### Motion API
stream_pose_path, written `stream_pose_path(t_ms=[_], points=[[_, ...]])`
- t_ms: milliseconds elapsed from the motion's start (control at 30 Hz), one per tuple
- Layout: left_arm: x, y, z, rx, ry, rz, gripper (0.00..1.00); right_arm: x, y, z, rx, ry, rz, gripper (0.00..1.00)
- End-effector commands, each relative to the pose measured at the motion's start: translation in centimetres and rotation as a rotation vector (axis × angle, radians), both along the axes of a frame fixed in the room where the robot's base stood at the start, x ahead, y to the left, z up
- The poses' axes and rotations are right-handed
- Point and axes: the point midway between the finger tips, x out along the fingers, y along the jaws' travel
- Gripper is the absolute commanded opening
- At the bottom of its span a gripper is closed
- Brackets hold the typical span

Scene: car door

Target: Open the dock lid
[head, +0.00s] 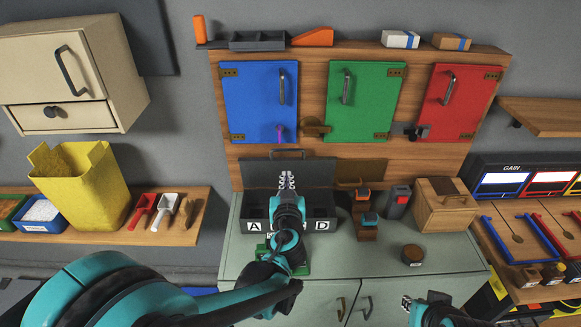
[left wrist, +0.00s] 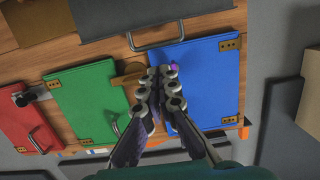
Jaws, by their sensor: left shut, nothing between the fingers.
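The dock (head: 257,212) is a dark grey box with white letter tiles such as A and D on its front, on the grey-green cabinet top. Its dark lid (head: 262,174) stands raised and roughly upright behind the box, with a bar handle (head: 288,154) at its top edge. The handle also shows in the left wrist view (left wrist: 157,47). My left gripper (head: 287,176) is shut and empty in front of the raised lid, near its middle; its fingers (left wrist: 162,74) show in the left wrist view, off the handle. My right gripper (head: 407,301) is low at the right, mostly cut off.
Blue (head: 258,100), green (head: 365,100) and red (head: 460,102) doors are closed on the wooden board above.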

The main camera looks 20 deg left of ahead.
Motion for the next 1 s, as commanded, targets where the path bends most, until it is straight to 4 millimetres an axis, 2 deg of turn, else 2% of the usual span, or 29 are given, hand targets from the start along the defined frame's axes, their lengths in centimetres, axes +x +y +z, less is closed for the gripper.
stream_pose_path(t_ms=[400,600,800,1000], points=[[8.0,2.3,-1.4,-0.003,0.000,0.000,0.00,0.0,0.0,-2.2,0.000,0.000,0.000,0.19],[11.1,3.2,-1.8,-0.004,0.000,-0.001,0.00,0.0,0.0,-3.2,0.000,0.000,0.000,0.19],[12.5,3.5,-1.9,-0.004,-0.001,-0.004,0.00,0.0,0.0,-3.5,0.000,0.000,0.000,0.19],[12.7,3.5,-1.8,-0.005,0.000,-0.004,0.00,0.0,0.0,-3.5,0.000,0.000,0.000,0.19]])
